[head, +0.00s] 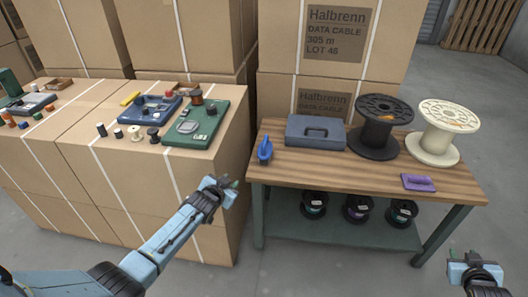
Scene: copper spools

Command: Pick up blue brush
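The blue brush (265,150) stands near the left end of the wooden tabletop, left of a grey-blue toolbox. My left gripper (221,184) is in front of the cardboard boxes, below and left of the brush in the picture and apart from it. Its fingers look spread with nothing between them. My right gripper (467,256) is at the lower right, beyond the table's front right corner in the picture. It looks open and empty.
Boxes at left (95,165) carry a green case (198,125) and small spools.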

